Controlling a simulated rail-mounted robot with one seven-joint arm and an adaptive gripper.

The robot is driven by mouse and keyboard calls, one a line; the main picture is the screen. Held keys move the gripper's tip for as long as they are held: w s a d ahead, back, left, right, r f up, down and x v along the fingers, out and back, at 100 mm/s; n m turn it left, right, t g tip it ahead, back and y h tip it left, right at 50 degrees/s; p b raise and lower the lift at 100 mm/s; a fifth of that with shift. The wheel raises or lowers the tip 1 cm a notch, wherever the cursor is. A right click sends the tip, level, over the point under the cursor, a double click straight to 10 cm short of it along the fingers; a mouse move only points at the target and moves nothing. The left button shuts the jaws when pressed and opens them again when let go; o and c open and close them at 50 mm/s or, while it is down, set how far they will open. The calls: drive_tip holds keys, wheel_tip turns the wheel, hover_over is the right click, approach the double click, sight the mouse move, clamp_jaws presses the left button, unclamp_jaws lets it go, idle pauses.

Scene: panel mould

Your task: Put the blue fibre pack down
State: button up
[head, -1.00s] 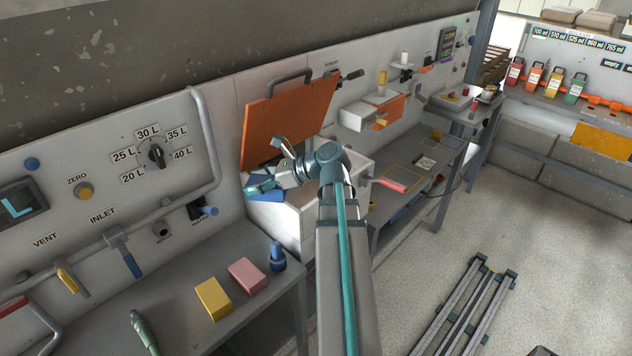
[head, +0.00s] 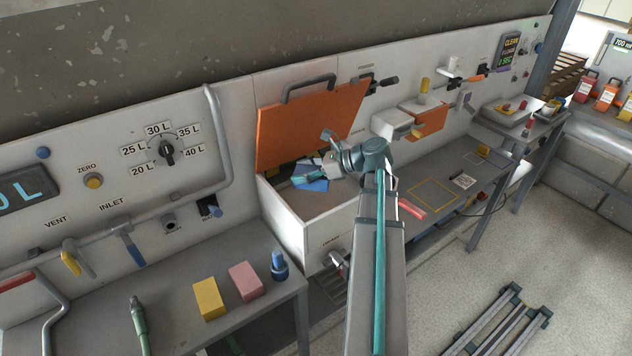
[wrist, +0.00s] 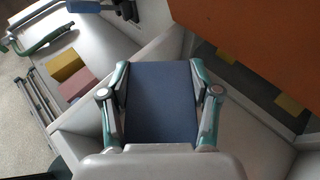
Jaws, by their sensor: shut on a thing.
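My gripper (head: 316,174) is shut on the blue fibre pack (head: 312,184). In the head view the pack is over the open top of the white box (head: 283,222), in front of its raised orange lid (head: 312,125). I cannot tell whether the pack touches the box. In the wrist view the pack (wrist: 160,100) fills the space between the two teal-and-grey fingers (wrist: 160,92), with one finger along each side. The orange lid (wrist: 255,45) is at the upper right there.
A yellow block (head: 209,299), a pink block (head: 245,281) and a blue-capped item (head: 279,266) stand on the grey bench at left. A yellow outline (head: 433,193) marks clear bench to the right. Yellow patches (wrist: 288,104) show inside the box.

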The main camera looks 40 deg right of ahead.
drive_tip(key=w+d+f+p, duration=0.1)
drive_tip(key=d+f, duration=0.1)
drive_tip(key=f, duration=0.1)
drive_tip(key=w+d+f+p, duration=0.1)
drive_tip(key=d+f+p, duration=0.1)
drive_tip(key=f, duration=0.1)
drive_tip(key=w+d+f+p, duration=0.1)
drive_tip(key=d+f+p, duration=0.1)
drive_tip(key=d+f, duration=0.1)
drive_tip(key=shift+w+f, duration=0.2)
drive_tip(key=shift+w, duration=0.05)
drive_tip(key=shift+f, duration=0.45)
drive_tip(key=shift+f, duration=0.35)
drive_tip(key=shift+s+a+f, duration=0.1)
drive_tip(key=shift+f, duration=0.15)
